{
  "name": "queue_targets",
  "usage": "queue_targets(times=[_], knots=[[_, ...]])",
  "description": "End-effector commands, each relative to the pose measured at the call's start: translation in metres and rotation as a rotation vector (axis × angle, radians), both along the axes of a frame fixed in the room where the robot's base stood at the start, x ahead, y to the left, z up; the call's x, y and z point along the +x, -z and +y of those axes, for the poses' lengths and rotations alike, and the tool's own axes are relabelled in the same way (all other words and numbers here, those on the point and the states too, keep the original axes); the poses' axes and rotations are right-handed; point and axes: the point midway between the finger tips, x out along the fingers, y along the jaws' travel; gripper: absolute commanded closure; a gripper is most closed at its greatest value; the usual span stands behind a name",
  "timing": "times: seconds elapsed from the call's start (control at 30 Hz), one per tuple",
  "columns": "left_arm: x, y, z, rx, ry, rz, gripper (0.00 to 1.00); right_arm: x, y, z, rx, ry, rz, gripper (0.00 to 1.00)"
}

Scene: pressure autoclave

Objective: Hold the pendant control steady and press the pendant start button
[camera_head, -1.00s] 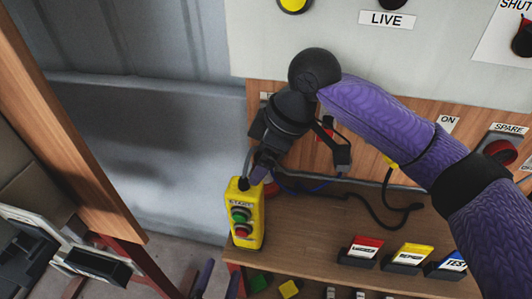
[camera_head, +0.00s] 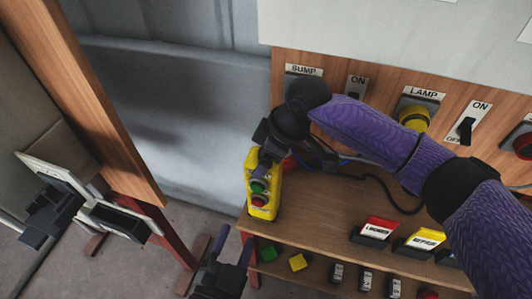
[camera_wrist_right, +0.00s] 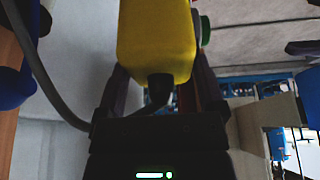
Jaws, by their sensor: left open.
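The yellow pendant control (camera_head: 265,209) is upright at the left end of the wooden shelf, with a green button (camera_head: 258,186) above a red one (camera_head: 259,200). My right gripper (camera_head: 265,160) comes in from the right and has its fingers around the pendant's upper part, covering its label. In the right wrist view the yellow body (camera_wrist_right: 155,40) fills the space between the two fingers, and the green button (camera_wrist_right: 205,30) shows beyond the right finger. My left gripper (camera_head: 234,241) is open and empty, low in the head view, below and left of the pendant, apart from it.
The wooden shelf (camera_head: 310,222) carries red and yellow label blocks at right; small coloured blocks lie on the tier below. A dark cable (camera_head: 385,190) runs behind my right arm. A wooden post (camera_head: 100,110) is at left.

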Motion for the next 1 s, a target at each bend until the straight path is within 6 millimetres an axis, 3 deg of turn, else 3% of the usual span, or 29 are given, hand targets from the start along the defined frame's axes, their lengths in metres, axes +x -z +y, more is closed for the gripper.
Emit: queue_targets(times=[0.03,0.23,0.27,0.53,1.0], knots=[[0.0,0.0,0.0,0.0,0.0,0.0,0.41,0.0001,-0.0002,-0.0001,0.0,0.0,0.0,0.59],[0.0,0.0,0.0,0.0,0.0,0.0,0.41,0.0001,-0.0003,-0.0001,0.0,0.0,0.0,1.0],[0.0,0.0,0.0,0.0,0.0,0.0,0.43,0.0001,-0.0003,-0.0001,0.0,0.0,0.0,1.0],[0.0,0.0,0.0,0.0,0.0,0.0,1.0,0.0001,-0.0004,-0.0002,0.0,0.0,0.0,1.0],[0.0,0.0,0.0,0.0,0.0,0.0,1.0,0.0002,-0.0005,-0.0001,0.0,0.0,-0.001,1.0]])
